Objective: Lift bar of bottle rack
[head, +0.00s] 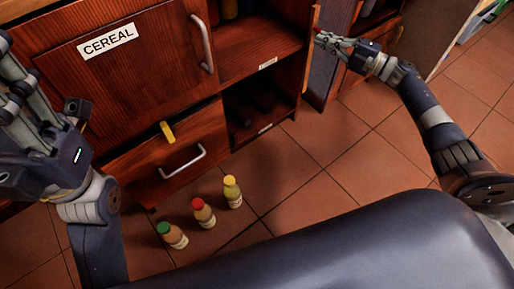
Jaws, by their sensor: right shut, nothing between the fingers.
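My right gripper (321,38) is shut and empty, beside the upright wooden edge (309,50) of the open shelf unit. I cannot tell whether its fingertips touch that edge. The shelf unit (262,52) has a small white label on each level, and dark shapes sit in its shadowed lower compartment (255,103). I cannot clearly make out a rack bar. My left gripper (8,75) is at the left edge in front of the cabinet. Its fingertips are partly cut off, so its opening is unclear.
Three small bottles stand on the tiled floor: green-capped (173,235), red-capped (203,213) and yellow-capped (232,192). A drawer (165,160) below the CEREAL door (125,65) looks slightly open, with a yellow item (167,132) at its top edge. Floor at right (350,165) is clear.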

